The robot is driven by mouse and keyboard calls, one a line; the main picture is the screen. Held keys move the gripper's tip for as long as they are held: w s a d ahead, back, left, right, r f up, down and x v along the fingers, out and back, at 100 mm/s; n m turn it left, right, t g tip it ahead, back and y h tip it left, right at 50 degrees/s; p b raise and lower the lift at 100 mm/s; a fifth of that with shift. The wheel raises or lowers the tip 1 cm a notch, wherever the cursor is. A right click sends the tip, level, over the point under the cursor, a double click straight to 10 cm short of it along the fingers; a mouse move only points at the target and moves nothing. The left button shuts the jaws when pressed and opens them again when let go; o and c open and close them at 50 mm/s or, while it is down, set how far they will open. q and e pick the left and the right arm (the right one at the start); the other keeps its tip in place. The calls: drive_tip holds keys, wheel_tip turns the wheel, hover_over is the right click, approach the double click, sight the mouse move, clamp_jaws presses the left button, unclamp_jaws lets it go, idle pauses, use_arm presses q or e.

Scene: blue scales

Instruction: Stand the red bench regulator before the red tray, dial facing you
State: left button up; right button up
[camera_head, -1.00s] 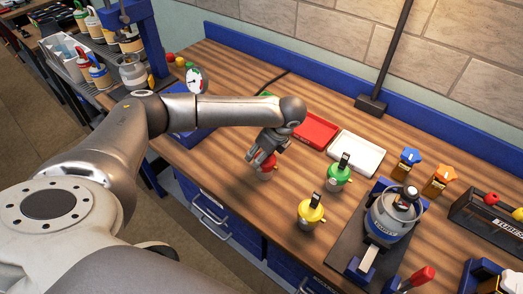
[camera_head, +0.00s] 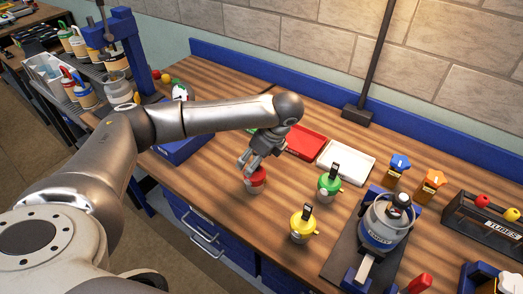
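The red bench regulator (camera_head: 255,180) stands upright on the wooden bench, in front of the red tray (camera_head: 305,143) and a little to its left. Its red top and pale lower body show; I cannot make out which way its dial faces. My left gripper (camera_head: 250,165) is just above the regulator, its fingers apart and pointing down at the red top. Whether a fingertip still touches it is hard to tell. The gripper and wrist cover the red tray's left part. My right gripper is not in view.
A green regulator (camera_head: 329,185) and a yellow one (camera_head: 303,225) stand to the right. A white tray (camera_head: 347,162) lies beside the red one. A grey canister (camera_head: 386,222) stands on a dark plate. Bare wood lies left of the red regulator.

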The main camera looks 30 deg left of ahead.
use_arm(q)
drive_tip(key=b+v, duration=0.1)
drive_tip(key=v, duration=0.6)
drive_tip(key=shift+f, duration=0.15)
